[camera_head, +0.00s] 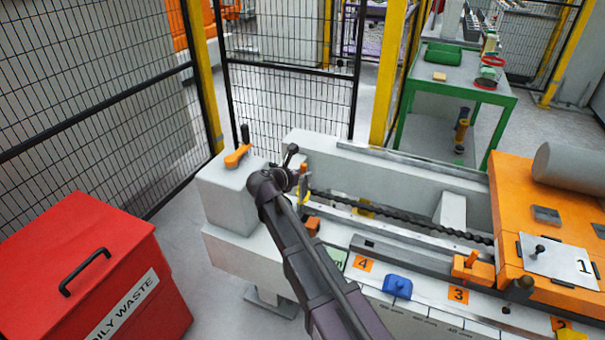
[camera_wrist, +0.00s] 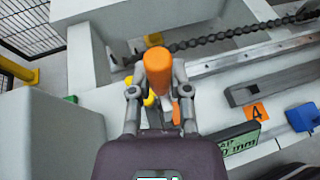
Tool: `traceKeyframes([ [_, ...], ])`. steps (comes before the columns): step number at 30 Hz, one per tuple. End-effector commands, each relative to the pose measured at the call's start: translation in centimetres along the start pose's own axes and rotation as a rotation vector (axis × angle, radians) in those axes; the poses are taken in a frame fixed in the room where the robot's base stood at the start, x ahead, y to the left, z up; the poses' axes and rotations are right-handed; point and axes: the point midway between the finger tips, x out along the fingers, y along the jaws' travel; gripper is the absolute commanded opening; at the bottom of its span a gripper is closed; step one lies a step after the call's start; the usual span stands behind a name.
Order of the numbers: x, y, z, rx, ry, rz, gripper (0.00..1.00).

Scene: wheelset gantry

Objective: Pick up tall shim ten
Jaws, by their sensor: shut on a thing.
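My gripper (camera_head: 290,180) is over the left end of the pale machine bed. In the wrist view, my gripper (camera_wrist: 157,88) has its two fingers closed on either side of an upright orange rounded piece, taken to be tall shim ten (camera_wrist: 158,62). A little of its orange also shows beside the gripper in the head view (camera_head: 304,169). Its lower part is hidden by my gripper, so I cannot tell whether it touches the surface below.
A pale block with an orange lever (camera_head: 238,155) stands left of my gripper. A chain (camera_head: 400,217) runs along the bed. A blue part (camera_head: 397,286) and an orange clamp (camera_head: 472,268) are on the right. A red waste bin (camera_head: 95,265) stands at lower left, with mesh fencing behind.

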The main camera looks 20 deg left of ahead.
Motion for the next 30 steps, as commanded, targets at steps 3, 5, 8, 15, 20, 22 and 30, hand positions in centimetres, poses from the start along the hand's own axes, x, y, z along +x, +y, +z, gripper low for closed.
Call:
traceKeyframes([
  [3,-0.6,0.0,1.4,0.000,0.000,0.000,0.00],
  [5,-0.7,0.0,1.7,0.000,0.000,0.000,0.00],
  [8,-0.9,0.0,2.1,0.000,0.000,0.000,0.00],
  [15,-1.1,0.0,2.5,0.000,0.000,0.000,0.00],
  [20,-1.0,0.0,2.5,0.000,0.000,0.000,0.00],
  [22,-1.0,0.0,2.5,0.000,0.000,0.000,0.00],
  [30,-1.0,0.0,2.5,0.000,0.000,0.000,0.00],
])
